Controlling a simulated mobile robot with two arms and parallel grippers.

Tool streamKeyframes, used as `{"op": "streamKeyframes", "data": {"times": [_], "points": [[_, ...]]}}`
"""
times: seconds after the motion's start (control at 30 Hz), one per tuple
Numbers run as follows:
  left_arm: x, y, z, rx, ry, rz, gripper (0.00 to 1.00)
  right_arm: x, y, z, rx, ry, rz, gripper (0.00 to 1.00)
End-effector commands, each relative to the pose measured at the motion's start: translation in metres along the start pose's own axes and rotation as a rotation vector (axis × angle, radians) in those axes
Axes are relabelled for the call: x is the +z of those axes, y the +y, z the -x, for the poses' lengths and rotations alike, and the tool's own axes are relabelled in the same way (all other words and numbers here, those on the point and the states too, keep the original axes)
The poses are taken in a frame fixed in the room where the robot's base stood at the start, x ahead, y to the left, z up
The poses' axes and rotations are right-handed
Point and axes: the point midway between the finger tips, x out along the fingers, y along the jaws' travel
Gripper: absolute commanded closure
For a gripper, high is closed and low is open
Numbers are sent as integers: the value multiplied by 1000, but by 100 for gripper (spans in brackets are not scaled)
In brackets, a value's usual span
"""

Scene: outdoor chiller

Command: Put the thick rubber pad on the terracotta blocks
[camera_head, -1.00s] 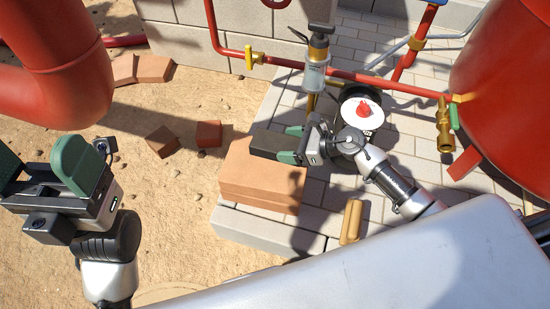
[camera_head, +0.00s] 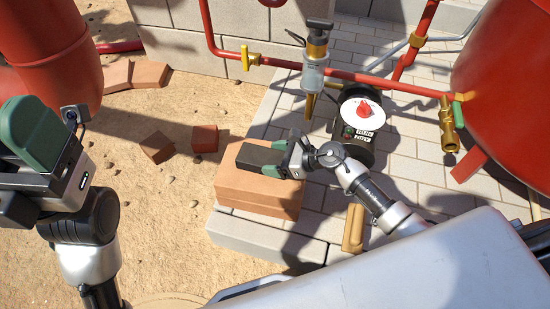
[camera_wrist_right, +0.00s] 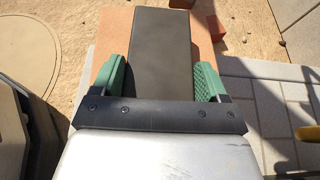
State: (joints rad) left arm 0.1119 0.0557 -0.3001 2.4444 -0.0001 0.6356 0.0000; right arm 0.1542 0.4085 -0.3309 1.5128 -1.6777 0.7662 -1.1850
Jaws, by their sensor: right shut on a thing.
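The thick rubber pad (camera_head: 258,157) is a dark flat slab. My right gripper (camera_head: 288,158) is shut on it, with a green finger on each side in the right wrist view (camera_wrist_right: 162,78). The terracotta blocks (camera_head: 250,198) form an orange-brown stack at the edge of the paving. The pad lies flat over their top in the head view; whether it touches them is hard to tell. In the wrist view, block surface (camera_wrist_right: 112,35) shows beside the pad. My left gripper (camera_head: 32,135) is at the far left over sand, empty, its second finger mostly cut off.
A pump (camera_head: 360,120) with a red knob and white dial stands behind my right gripper. Red pipes (camera_head: 360,78) and a red tank (camera_head: 505,85) are beyond. Loose terracotta pieces (camera_head: 205,138) lie on the sand. A yellowish bar (camera_head: 353,228) lies near my right forearm.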

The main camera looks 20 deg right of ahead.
Motion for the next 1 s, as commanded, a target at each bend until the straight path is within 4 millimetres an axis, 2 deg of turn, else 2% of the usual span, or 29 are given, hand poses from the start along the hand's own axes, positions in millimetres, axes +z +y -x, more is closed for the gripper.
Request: {"op": "streamKeyframes", "data": {"times": [0.07, 0.1, 0.23, 0.57, 0.67, 1.0], "points": [[0, 0, 1, 2, 5, -1, 15, -2, 0, -1, -1, -2, 2, 64], [0, 0, -2, 3, 8, -1, 15, -2, 0, -1, 0, 0, 1, 21], [0, 0, -2, 3, 8, -1, 15, -2, 0, -1, 0, 0, 1, 1], [-1, 0, -6, 3, 13, 0, 15, 3, 0, 1, 0, -1, 0, 0], [-1, -1, -3, -6, -7, 2, 15, 2, 0, 16, -1, 3, 1, 0], [0, -1, 13, -38, -99, 13, 15, 2, 0, 89, -1, 4, -1, 0]]}}
